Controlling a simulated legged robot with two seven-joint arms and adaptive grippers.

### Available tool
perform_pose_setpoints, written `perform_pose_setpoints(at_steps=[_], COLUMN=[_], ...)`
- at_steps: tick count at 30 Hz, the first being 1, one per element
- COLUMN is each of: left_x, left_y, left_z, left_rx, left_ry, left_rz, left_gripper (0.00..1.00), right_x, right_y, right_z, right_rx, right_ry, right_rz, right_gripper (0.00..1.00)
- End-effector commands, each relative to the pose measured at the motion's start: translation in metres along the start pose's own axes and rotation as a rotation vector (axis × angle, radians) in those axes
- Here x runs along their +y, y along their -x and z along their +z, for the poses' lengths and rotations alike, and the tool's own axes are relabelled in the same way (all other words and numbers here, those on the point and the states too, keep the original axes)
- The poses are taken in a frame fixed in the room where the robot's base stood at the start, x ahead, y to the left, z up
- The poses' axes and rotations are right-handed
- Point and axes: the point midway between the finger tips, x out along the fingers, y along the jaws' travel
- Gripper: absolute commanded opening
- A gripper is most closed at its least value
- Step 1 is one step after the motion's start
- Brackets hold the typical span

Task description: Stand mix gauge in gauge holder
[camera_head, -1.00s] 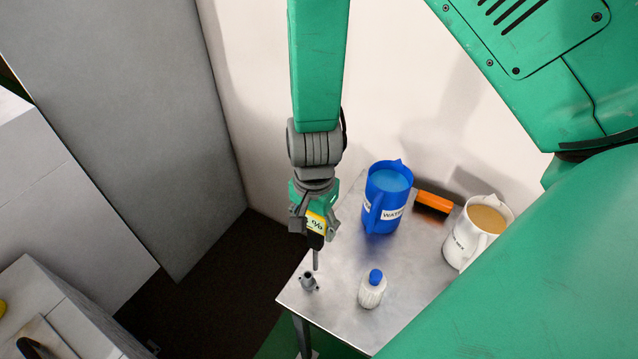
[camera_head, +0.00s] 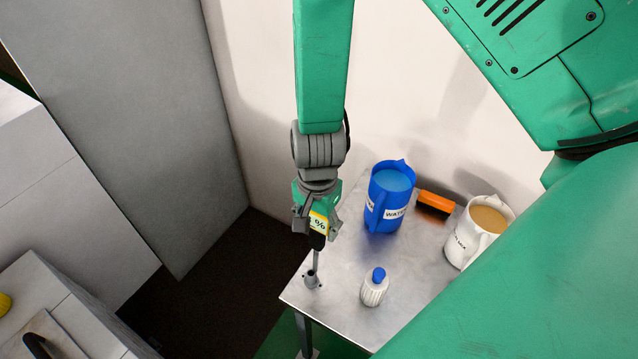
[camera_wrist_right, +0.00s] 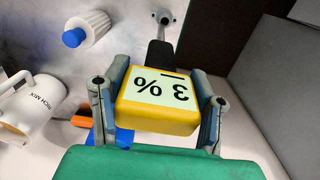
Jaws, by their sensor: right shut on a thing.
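My right gripper (camera_head: 318,220) is shut on the mix gauge (camera_head: 319,224), whose yellow head carries a "3 %" label. The gauge points down, with a black neck and a thin grey probe. The gauge also fills the middle of the right wrist view (camera_wrist_right: 158,98), between the two fingers. The gauge holder (camera_head: 311,281) is a small grey socket at the table's left corner; it also shows in the right wrist view (camera_wrist_right: 164,17). The probe's tip is at the holder's mouth; I cannot tell how far it is inside. My left gripper is not in view.
A metal table (camera_head: 345,305) carries a blue water jug (camera_head: 385,205), a white jug (camera_head: 462,247) of brownish liquid, an orange-and-black object (camera_head: 436,202) and a white bottle (camera_head: 374,291) with a blue cap. The bottle stands right of the holder. A wall is close behind.

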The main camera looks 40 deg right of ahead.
Motion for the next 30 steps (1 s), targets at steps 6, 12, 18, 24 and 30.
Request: perform_pose_setpoints(at_steps=[6, 12, 18, 24, 30], left_x=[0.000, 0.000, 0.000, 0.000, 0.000], left_y=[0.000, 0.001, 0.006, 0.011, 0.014], left_z=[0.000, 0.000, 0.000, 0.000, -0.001], left_rx=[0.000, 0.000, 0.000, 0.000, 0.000], left_ry=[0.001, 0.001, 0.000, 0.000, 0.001], left_rz=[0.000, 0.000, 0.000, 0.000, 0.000], left_gripper=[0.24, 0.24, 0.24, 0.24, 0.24], right_x=[0.001, 0.001, -0.002, -0.006, -0.007], right_y=[-0.001, -0.001, 0.000, 0.001, 0.000], right_z=[-0.003, -0.004, 0.003, 0.011, 0.013], right_rx=[-0.003, -0.003, 0.018, 0.040, 0.053], right_ry=[0.000, 0.001, 0.005, 0.009, 0.012], right_rz=[-0.001, -0.001, 0.005, 0.009, 0.012], right_gripper=[0.02, 0.02, 0.02, 0.02, 0.02])
